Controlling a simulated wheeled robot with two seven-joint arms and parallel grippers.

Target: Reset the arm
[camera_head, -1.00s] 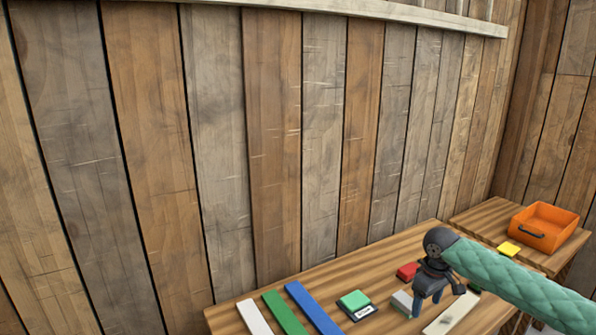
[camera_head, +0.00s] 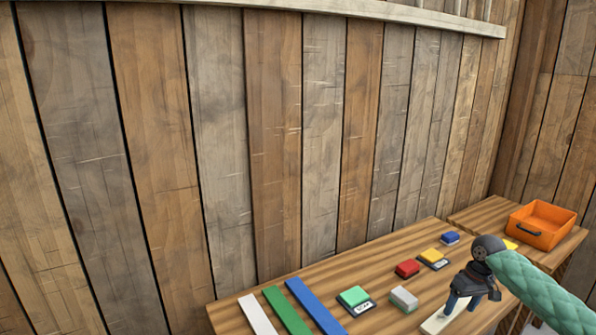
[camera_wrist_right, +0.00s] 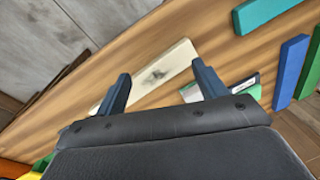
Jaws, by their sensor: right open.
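My right gripper (camera_head: 462,303) is on the green-sleeved arm that comes in from the right in the head view. Its two dark fingers point down over the right front part of the wooden table (camera_head: 335,276). In the right wrist view the fingers (camera_wrist_right: 162,88) are spread wide apart, with nothing held between them. A cream board (camera_head: 437,322) lies beneath the gripper; it also shows beyond the fingers in the wrist view (camera_wrist_right: 158,74). The gap between fingertips and board is hard to judge. My left gripper is not in view.
White (camera_head: 257,314), green (camera_head: 286,310) and blue (camera_head: 315,306) strips lie at left. Green (camera_head: 354,295), grey (camera_head: 404,298), red (camera_head: 407,268), yellow (camera_head: 431,255) and blue (camera_head: 450,238) blocks lie along the table. An orange crate (camera_head: 556,217) stands on the right table. A plank wall stands behind.

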